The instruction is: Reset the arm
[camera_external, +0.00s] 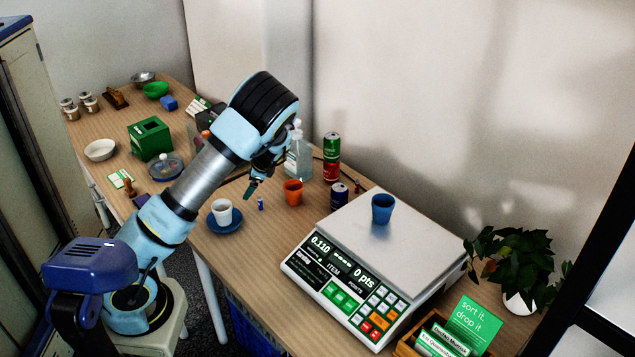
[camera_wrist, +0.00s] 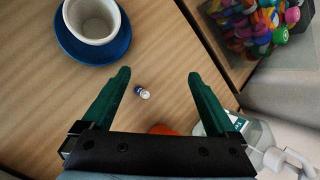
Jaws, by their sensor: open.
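My gripper (camera_wrist: 158,80) is open and empty in the wrist view, its two green fingers spread above the wooden table. It also shows in the external view (camera_external: 250,189), hanging from my bent arm over the middle of the table. A small blue and white battery-like item (camera_wrist: 142,93) lies on the table below and between the fingers; it also shows in the external view (camera_external: 260,203). A white cup (camera_wrist: 93,18) on a blue saucer (camera_wrist: 70,42) stands beside the left finger.
A scale (camera_external: 352,222) bears a blue cup (camera_external: 382,208) at the right. An orange cup (camera_external: 293,192), dark can (camera_external: 339,196), red-green can (camera_external: 331,158) and clear pump bottle (camera_external: 298,155) stand near my gripper. A green box (camera_external: 150,139) and bowls are at the left. A plant (camera_external: 515,262) stands right.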

